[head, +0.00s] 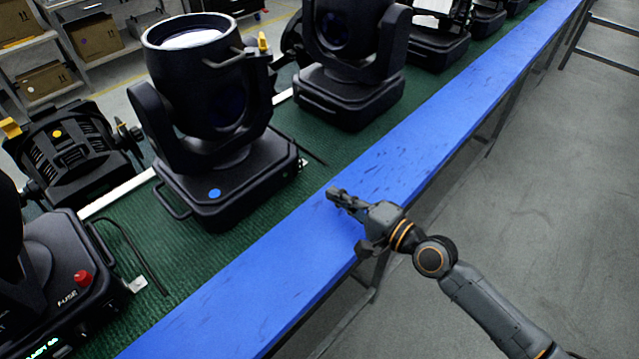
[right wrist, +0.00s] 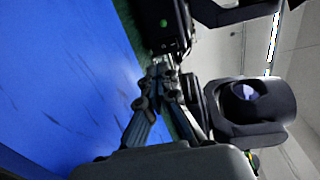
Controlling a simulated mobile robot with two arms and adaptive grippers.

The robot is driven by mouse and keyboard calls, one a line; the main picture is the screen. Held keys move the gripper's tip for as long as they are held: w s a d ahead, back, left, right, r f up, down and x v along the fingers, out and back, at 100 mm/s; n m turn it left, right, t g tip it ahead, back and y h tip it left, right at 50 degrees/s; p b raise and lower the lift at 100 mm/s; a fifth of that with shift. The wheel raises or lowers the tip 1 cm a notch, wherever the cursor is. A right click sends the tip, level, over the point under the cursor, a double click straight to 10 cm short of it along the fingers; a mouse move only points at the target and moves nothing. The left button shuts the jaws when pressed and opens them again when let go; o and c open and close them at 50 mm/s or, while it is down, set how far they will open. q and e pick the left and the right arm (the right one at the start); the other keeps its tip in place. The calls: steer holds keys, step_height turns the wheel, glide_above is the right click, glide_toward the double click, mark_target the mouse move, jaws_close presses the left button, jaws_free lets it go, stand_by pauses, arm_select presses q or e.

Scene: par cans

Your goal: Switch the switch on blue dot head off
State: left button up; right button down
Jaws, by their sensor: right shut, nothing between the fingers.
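The blue dot head is a large black moving-head light (head: 205,95) on the green mat, with a blue dot (head: 214,193) on its base. A small light-coloured part (head: 303,163) shows at the right end of its base; I cannot tell whether it is the switch or how it is set. My right gripper (head: 335,194) is shut and empty over the blue strip, to the right of and apart from this base. In the right wrist view the fingertips (right wrist: 160,72) meet, with black fixtures beyond them. My left gripper is not in view.
Another moving head (head: 345,95) stands behind, with more along the row. A yellow-dot fixture (head: 70,150) sits at the left. The blue strip (head: 430,150) is clear; grey floor lies right.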

steer(key=shift+v, duration=1.7)
